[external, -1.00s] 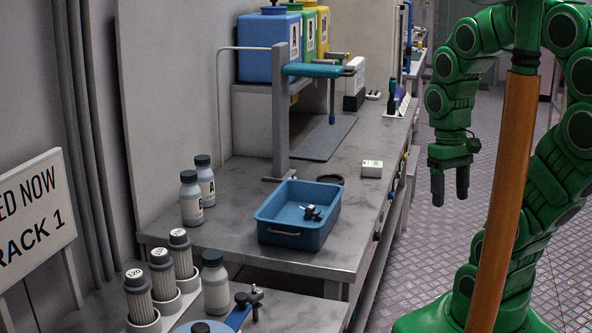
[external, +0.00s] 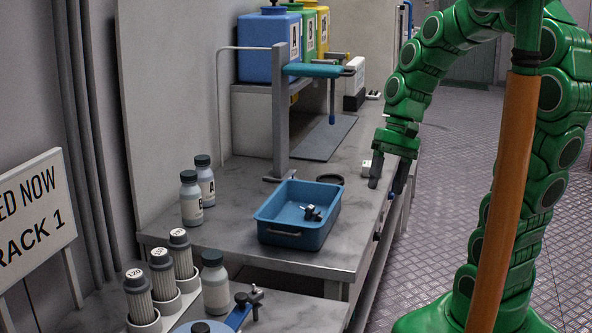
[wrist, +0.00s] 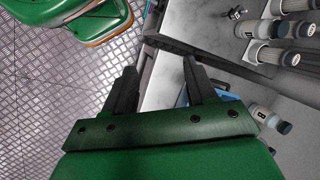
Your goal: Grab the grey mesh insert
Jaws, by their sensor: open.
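Several grey ribbed cylindrical inserts with labelled round tops stand in white cups at the lower left of the external view: a front one (external: 139,300), a middle one (external: 163,279) and a back one (external: 183,260). The front label reads 120. Mesh detail is too small to tell. They also show at the upper right of the wrist view, one being this insert (wrist: 272,53). My gripper (external: 387,182) is open and empty, pointing down over the bench's right edge, well to the right of the inserts. Both fingers show in the wrist view (wrist: 157,78).
A blue tray (external: 290,227) with a small dark fitting lies on the bench (external: 215,240) between my gripper and the inserts. White bottles (external: 191,200) stand left of it; another bottle (external: 215,290) stands beside the inserts. A grey post stand (external: 281,120) rises behind the tray.

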